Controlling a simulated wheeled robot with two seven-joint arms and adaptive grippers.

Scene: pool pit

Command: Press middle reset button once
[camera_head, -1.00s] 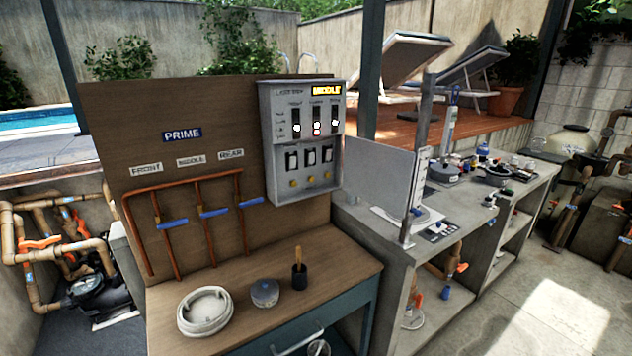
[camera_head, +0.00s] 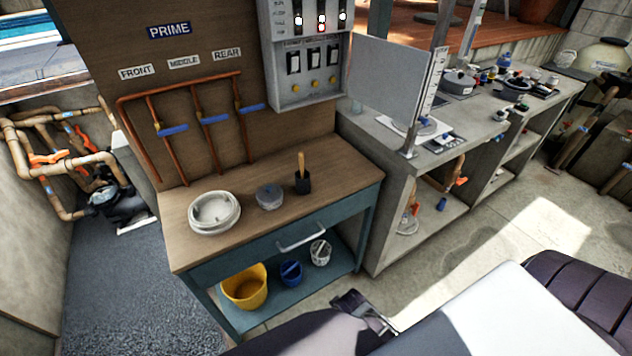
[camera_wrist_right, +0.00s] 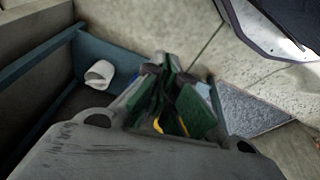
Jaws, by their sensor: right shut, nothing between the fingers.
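The grey control panel (camera_head: 304,55) hangs on the wooden board, its top cut off by the head view's upper edge. Several black switches sit on it, with three small yellow buttons in a row below. The middle yellow button (camera_head: 314,86) lies under the middle switch. A red light (camera_head: 321,27) shows in the panel's middle column above. My right gripper (camera_wrist_right: 178,95) is shut and empty in the right wrist view, over the floor and beside the blue bench frame, well away from the panel. My left gripper is not in view.
A wooden bench (camera_head: 335,165) stands below the panel.

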